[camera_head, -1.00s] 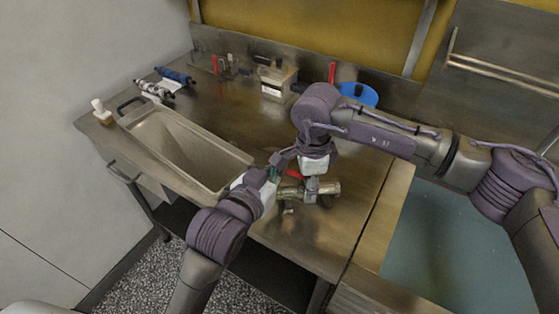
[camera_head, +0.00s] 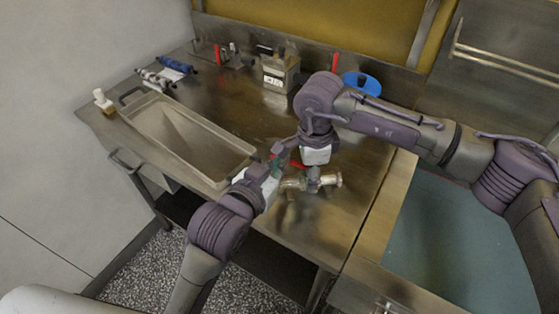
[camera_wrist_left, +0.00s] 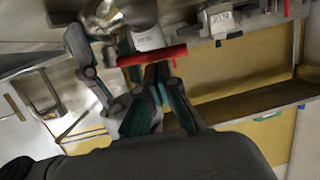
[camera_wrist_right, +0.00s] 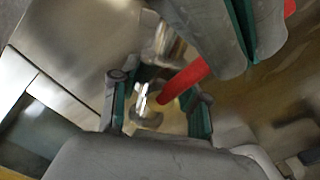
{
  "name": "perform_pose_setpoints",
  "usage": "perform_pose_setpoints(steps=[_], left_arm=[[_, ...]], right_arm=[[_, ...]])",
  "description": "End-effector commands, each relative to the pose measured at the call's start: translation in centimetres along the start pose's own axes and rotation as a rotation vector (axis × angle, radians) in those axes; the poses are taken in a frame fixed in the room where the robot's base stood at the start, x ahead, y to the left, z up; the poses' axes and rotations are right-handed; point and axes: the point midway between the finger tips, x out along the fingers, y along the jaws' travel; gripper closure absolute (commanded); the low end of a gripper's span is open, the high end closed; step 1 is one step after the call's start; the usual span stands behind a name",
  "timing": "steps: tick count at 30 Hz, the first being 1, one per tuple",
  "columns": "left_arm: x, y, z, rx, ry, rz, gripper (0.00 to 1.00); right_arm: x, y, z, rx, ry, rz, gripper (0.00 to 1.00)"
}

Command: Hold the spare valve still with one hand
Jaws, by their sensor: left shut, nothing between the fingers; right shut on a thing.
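The spare valve (camera_head: 332,180) is a shiny metal fitting with a red lever (camera_head: 296,163), near the table's front edge. My right gripper (camera_head: 313,184) comes down from above and is shut on the valve's body. In the right wrist view, the valve (camera_wrist_right: 146,104) lies between the teal-padded fingers, and the red lever (camera_wrist_right: 184,80) slants up right. My left gripper (camera_head: 282,152) is shut and empty beside the lever. In the left wrist view, the lever (camera_wrist_left: 152,56) crosses close to its fingers. Whether they touch is unclear. The valve's underside is hidden.
The table's middle is clear.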

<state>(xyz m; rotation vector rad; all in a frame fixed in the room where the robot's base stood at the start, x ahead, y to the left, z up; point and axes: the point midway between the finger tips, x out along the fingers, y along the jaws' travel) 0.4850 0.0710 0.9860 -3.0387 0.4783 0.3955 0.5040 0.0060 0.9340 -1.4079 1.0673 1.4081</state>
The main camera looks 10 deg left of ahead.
Motion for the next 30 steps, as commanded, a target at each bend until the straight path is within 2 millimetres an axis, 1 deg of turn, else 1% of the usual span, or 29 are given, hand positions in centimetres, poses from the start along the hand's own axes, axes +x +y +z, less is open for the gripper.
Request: perform_pose_setpoints(steps=[23, 26, 29, 30], left_arm=[[0.0, 0.0, 0.0, 0.000, 0.000, 0.000, 1.00], [0.3, -0.2, -0.1, 0.001, 0.001, 0.000, 1.00], [1.1, -0.7, -0.4, 0.000, 0.002, 0.000, 1.00], [1.7, -0.9, -0.6, 0.000, 0.002, 0.000, 1.00]], right_arm=[[0.0, 0.0, 0.0, -0.001, 0.000, 0.000, 1.00], [0.0, 0.0, 0.0, -0.001, 0.000, 0.000, 1.00], [0.0, 0.0, 0.0, -0.001, 0.000, 0.000, 1.00], [0.0, 0.0, 0.0, -0.001, 0.000, 0.000, 1.00]])
